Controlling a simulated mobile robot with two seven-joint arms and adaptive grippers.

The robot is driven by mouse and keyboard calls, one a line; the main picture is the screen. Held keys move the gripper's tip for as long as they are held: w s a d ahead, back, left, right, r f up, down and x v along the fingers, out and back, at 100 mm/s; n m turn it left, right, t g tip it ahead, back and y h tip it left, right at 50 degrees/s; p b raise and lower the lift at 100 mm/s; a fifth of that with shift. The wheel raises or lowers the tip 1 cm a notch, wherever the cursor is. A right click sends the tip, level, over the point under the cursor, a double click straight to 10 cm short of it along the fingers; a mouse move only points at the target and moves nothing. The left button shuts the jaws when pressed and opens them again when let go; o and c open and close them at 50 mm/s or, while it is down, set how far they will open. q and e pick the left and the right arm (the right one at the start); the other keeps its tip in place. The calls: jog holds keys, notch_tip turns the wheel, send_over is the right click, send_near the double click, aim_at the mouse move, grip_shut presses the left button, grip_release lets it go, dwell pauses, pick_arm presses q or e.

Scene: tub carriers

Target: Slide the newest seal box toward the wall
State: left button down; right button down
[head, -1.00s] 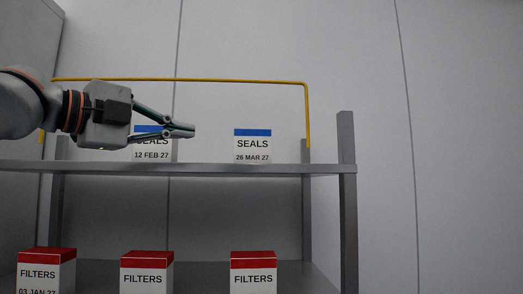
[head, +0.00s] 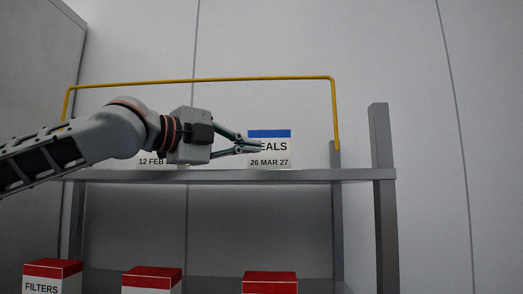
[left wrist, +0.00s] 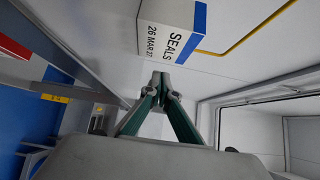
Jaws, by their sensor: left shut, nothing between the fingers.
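The seal box dated 26 MAR 27 (head: 280,134) is white with a blue top band and stands upright on the upper shelf (head: 330,175). It also shows in the left wrist view (left wrist: 176,28), ahead of the fingers. Another seal box, with "12 FEB" readable (head: 150,161), is left of it, mostly hidden behind my arm. My left gripper (head: 259,147) is shut and empty. Its tips overlap the left part of the 26 MAR 27 label in the head view. In the left wrist view the tips (left wrist: 161,80) appear apart from the box.
A yellow rail (head: 230,79) runs above the upper shelf, with a pale wall behind. A grey post (head: 381,190) stands at the shelf's right end. Red-topped filter boxes (head: 152,279) stand on the lower shelf. The upper shelf right of the 26 MAR 27 box is clear.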

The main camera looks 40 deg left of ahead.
aim_at(273, 152)
pick_arm(q)
jog(key=w, duration=0.5)
jog(key=shift+w+a+p, duration=0.35)
jog(key=shift+w, duration=0.05)
jog(key=shift+w+a, duration=0.3)
jog(key=shift+w, duration=0.05)
